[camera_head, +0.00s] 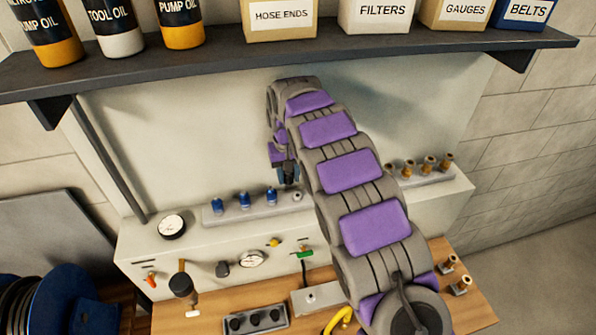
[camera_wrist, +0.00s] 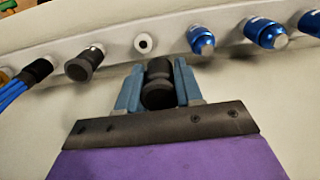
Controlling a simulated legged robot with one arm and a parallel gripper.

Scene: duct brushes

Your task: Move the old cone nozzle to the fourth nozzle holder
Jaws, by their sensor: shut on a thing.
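My gripper (camera_head: 290,184) is shut on a dark, ribbed, rounded piece, the old cone nozzle (camera_wrist: 158,86), between blue-grey fingers in the wrist view. A bare white holder with a dark centre, the fourth nozzle holder (camera_wrist: 145,43), is on the rail just beyond the fingertips; the nozzle is apart from it. The holder also shows in the head view (camera_head: 297,196), right of the blue nozzles and close below my gripper. Blue nozzles (camera_head: 244,199) fill the other holders left of it. The held nozzle is not clear in the head view.
In the wrist view, a black nozzle (camera_wrist: 85,65) and a blue-bristled brush (camera_wrist: 22,84) sit left of the bare holder. Brass fittings (camera_head: 428,164) stand at the right. A tray (camera_head: 282,322) of dark pieces lies on the bench. A shelf (camera_head: 200,62) overhangs the panel.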

